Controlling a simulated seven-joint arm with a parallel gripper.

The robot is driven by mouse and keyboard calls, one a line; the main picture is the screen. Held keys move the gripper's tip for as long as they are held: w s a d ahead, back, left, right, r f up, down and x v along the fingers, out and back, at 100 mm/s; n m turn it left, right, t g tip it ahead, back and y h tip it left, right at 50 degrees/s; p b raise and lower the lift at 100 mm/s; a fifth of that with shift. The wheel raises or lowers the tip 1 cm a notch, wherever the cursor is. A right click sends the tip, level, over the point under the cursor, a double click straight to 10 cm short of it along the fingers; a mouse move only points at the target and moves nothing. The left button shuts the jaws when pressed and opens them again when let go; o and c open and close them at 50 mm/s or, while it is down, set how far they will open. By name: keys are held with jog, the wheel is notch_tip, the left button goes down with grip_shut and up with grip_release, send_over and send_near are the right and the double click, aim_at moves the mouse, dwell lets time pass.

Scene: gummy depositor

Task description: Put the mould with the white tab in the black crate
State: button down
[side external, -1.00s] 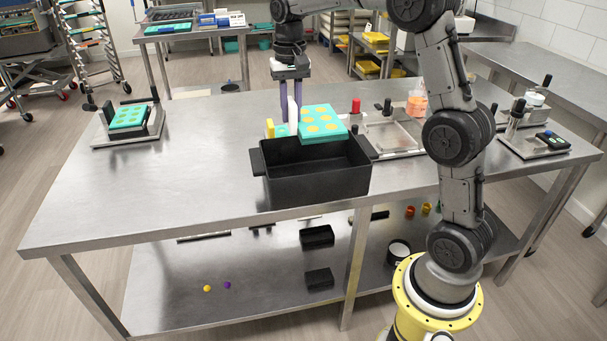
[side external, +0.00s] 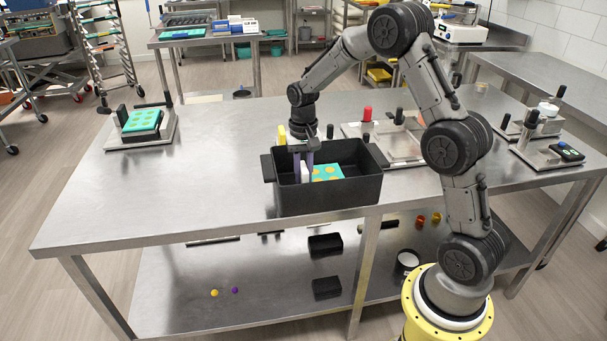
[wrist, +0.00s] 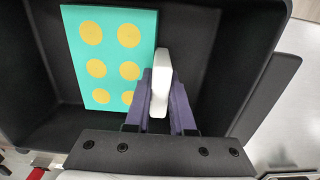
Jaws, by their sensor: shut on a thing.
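The mould with the white tab (side external: 328,173) is teal with yellow round cavities. It is inside the black crate (side external: 335,196), below the rim, and it also shows in the wrist view (wrist: 110,52). Its white tab (wrist: 161,80) stands between my fingers. My gripper (side external: 305,172) reaches down into the left part of the crate and is shut on the white tab. In the wrist view the mould lies along the crate's wall. I cannot tell whether its underside touches the crate floor.
A yellow tab (side external: 282,135) shows behind the crate's left end. Another teal mould (side external: 142,121) sits on a metal stand at the table's left. A metal plate with a red-topped item (side external: 367,113) is behind the crate. The table's front left is clear.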

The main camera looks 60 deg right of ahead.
jog(key=shift+f, duration=0.1)
jog(key=c, duration=0.8)
grip_release()
jog(key=shift+f, duration=0.1)
jog(key=shift+o, duration=0.2)
notch_tip(320, 180, up, 11)
jog(key=shift+w+d+r, duration=0.1)
jog(key=shift+r, duration=0.7)
jog(key=s+a+r+n+t, duration=0.2)
jog(key=s+a, duration=0.4)
jog(key=s, duration=0.7)
jog(key=s+a+r+n+t, duration=0.2)
jog(key=s+a+n, duration=0.5)
jog(key=s, duration=0.5)
jog(key=shift+s+a+r+t, duration=0.2)
jog(key=shift+s+r+t, duration=0.2)
jog(key=shift+t, duration=0.5)
